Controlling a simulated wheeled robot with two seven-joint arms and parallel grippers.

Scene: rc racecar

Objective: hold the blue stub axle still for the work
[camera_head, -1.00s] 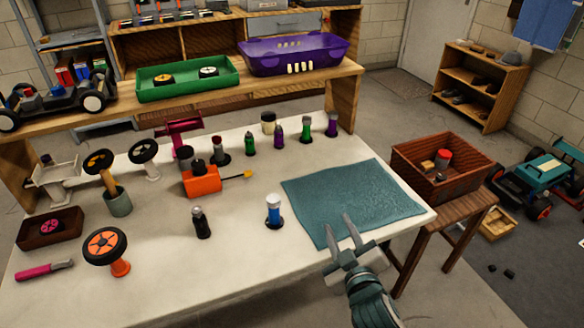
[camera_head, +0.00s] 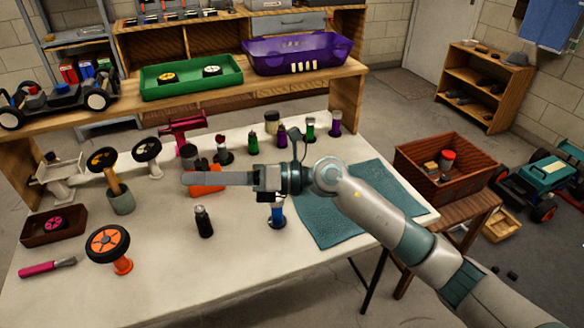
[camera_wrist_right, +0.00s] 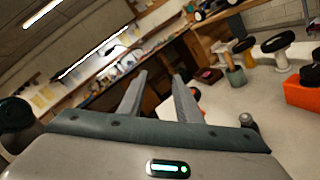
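The blue stub axle (camera_head: 277,214) stands upright on a dark round base on the pale workbench (camera_head: 170,290). My right gripper (camera_head: 186,179) reaches in from the right in the head view, its fingers pointing left above the bench. Its body is in front of the axle's top and hides it. In the right wrist view the gripper's two fingers (camera_wrist_right: 160,78) are apart with nothing between them, so it is open and empty. The stub axle is not visible in that wrist view. My left gripper is not in view.
A small black-bodied bottle (camera_head: 203,222) stands left of the axle. An orange block (camera_head: 207,188) lies partly behind the fingers. A teal mat (camera_head: 330,228) lies under my right forearm. Orange-hubbed wheel (camera_head: 108,243) stands at front left. The bench's front middle is clear.

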